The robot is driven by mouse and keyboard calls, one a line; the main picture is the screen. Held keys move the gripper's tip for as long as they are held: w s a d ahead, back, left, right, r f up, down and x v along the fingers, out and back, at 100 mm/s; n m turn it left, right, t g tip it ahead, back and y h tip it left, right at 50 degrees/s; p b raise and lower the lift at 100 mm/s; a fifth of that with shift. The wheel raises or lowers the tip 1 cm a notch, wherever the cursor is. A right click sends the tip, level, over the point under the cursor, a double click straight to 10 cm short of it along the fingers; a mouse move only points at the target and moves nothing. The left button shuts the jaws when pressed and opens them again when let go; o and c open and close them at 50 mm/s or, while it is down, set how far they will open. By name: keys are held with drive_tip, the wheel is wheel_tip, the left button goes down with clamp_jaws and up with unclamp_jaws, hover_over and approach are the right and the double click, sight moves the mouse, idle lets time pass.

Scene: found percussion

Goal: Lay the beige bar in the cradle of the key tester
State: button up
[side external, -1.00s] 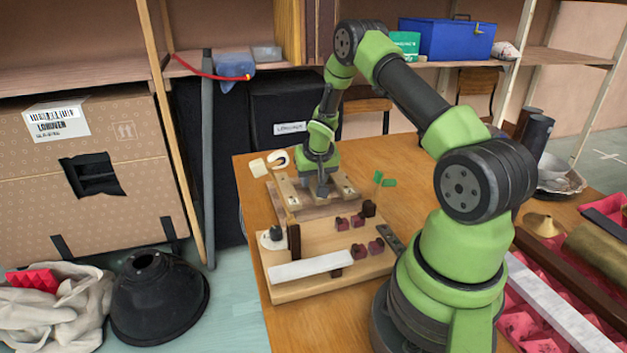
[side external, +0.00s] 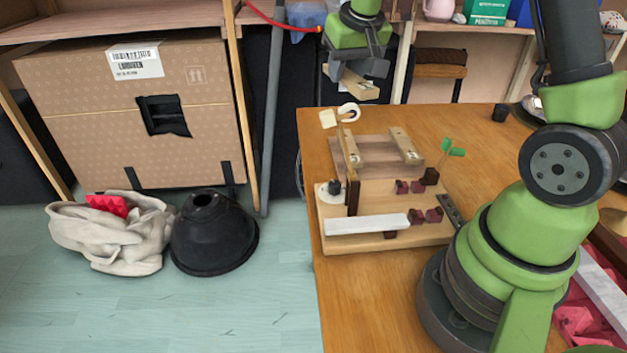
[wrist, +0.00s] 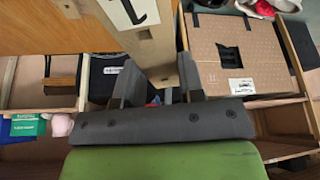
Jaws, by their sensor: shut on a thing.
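My gripper (side external: 357,68) is shut on a beige wooden bar (side external: 352,86), held in the air behind and above the table's back left corner. In the wrist view the bar (wrist: 155,48) sits between the two dark fingers of my gripper (wrist: 160,84). The key tester (side external: 345,243) is a pale wooden base on the table, with a long white strip at its front, a dark upright at left and several dark red blocks to the right. I cannot tell which of these parts form its cradle. The bar is well apart from it.
Behind the tester is a low wooden rack (side external: 378,150) with two pale rails. A cream block (side external: 327,118) and a white ring (side external: 349,111) stand by its left end. A small green flag (side external: 452,147) rises near the tester's right. Open table lies right of the rack.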

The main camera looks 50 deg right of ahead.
drive_tip(key=s+a+n, duration=0.1)
drive_tip(key=a+n, duration=0.1)
drive_tip(key=a, duration=0.2)
drive_tip(key=s+a+r+n+y, duration=0.1)
drive_tip(key=s+a, duration=0.1)
drive_tip(key=a, duration=0.2)
drive_tip(key=s+a+r+n+y, duration=0.1)
drive_tip(key=s+a+n, duration=0.1)
drive_tip(key=a, duration=0.3)
drive_tip(key=shift+s+r+n+t, duration=0.2)
drive_tip(key=shift+r+n+t, duration=0.05)
drive_tip(key=shift+n+t, duration=0.05)
drive_tip(key=shift+a+r, duration=0.1)
drive_tip(key=shift+r, duration=0.3)
wheel_tip(320, 180, up, 4)
drive_tip(key=shift+r, duration=0.15)
drive_tip(key=w+d+m+g+h, duration=0.15)
drive_tip(key=d+m, duration=0.35)
drive_tip(key=d, duration=0.8)
drive_tip(key=w+d+m+h, duration=0.2)
drive_tip(key=d+m, duration=0.2)
drive_tip(key=d, duration=0.9)
wheel_tip(320, 180, down, 17)
drive_tip(key=shift+a, duration=0.2)
drive_tip(key=shift+w+y, duration=0.1)
drive_tip(key=shift+y, duration=0.15)
